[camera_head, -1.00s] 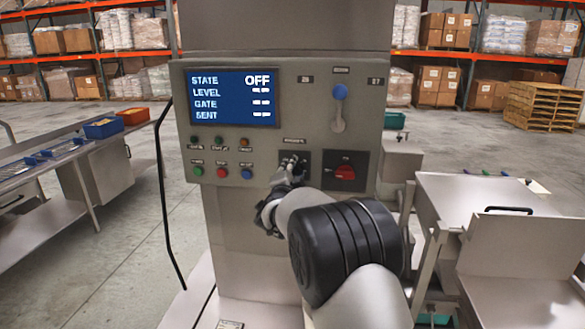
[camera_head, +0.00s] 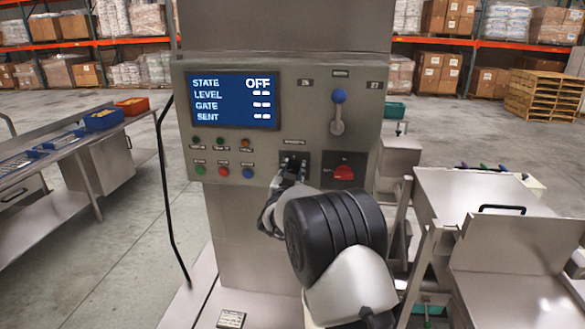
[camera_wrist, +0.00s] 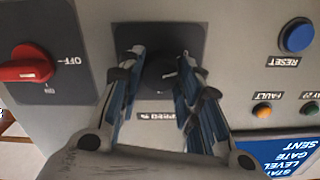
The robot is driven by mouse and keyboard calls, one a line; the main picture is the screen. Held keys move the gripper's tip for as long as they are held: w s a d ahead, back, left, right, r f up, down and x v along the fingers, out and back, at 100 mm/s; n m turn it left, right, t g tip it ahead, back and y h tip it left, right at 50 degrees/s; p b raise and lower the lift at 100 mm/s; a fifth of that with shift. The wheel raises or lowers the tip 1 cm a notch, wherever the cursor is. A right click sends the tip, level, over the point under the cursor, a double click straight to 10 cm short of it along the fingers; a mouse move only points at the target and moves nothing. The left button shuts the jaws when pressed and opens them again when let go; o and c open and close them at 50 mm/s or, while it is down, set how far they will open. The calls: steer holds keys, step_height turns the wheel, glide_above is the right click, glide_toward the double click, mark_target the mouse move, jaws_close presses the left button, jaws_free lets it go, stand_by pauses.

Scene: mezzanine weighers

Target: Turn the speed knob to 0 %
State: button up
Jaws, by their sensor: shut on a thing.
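The speed knob (camera_wrist: 160,72) is dark and round on a black square plate (camera_wrist: 200,40), labelled "SPEED %" in the wrist view, which sees the panel upside down. My gripper (camera_wrist: 158,70) has its two fingers on either side of the knob, shut on it. I cannot read the knob's setting. The display (camera_head: 234,100) reads STATE OFF, with dashes for level, gate and sent.
A red rotary switch (camera_head: 344,172) sits just right of the knob, its OFF mark showing in the wrist view. A blue-topped lever (camera_head: 338,112) is above. Green, red and blue buttons (camera_head: 223,171) are left. A steel hopper (camera_head: 480,205) stands right.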

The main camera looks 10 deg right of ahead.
steer(key=shift+n+p, duration=0.55)
steer(key=shift+n, duration=0.75)
steer(key=o, duration=1.1)
steer(key=v, duration=1.2)
steer(key=shift+r, duration=0.1)
